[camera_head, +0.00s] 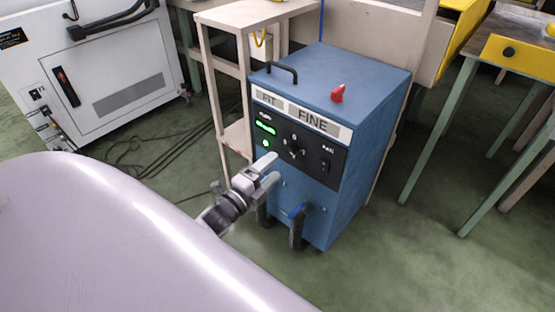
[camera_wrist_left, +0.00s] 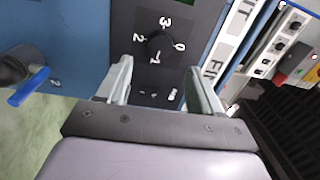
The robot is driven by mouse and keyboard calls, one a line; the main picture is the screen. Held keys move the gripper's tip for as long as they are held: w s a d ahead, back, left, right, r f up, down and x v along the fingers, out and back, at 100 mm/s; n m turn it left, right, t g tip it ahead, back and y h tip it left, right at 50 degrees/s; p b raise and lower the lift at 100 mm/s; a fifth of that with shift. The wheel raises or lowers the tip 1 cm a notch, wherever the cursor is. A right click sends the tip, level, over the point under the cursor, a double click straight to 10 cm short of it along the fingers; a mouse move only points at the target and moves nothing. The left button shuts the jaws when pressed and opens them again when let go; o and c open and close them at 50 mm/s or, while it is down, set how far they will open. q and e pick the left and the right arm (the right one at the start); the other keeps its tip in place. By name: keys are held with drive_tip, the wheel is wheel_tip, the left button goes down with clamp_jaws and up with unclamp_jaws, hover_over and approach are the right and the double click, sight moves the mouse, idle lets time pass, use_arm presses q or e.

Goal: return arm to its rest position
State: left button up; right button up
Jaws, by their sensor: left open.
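My left gripper (camera_head: 268,169) is in front of the black control panel of a blue machine (camera_head: 355,75) labelled FIT and FINE. In the left wrist view, the two grey fingers (camera_wrist_left: 163,80) stand apart with nothing between them. A dark dial (camera_wrist_left: 158,42) with numbers 0 to 3 lies beyond the fingertips and looks apart from them; the head view shows it too (camera_head: 294,147). A green display (camera_head: 265,127) is lit on the panel. My right gripper is not in view.
A blue-handled lever on a dark pipe (camera_head: 298,212) sticks out low on the machine's front, close to my arm; the blue handle (camera_wrist_left: 28,87) shows at left in the wrist view. A wooden stand (camera_head: 215,75), white cabinet (camera_head: 100,75) and yellow-drawer table (camera_head: 518,58) stand around. Cables (camera_head: 150,150) lie on the green floor.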

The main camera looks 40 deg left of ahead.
use_arm(q)
drive_tip(key=shift+s, duration=0.4)
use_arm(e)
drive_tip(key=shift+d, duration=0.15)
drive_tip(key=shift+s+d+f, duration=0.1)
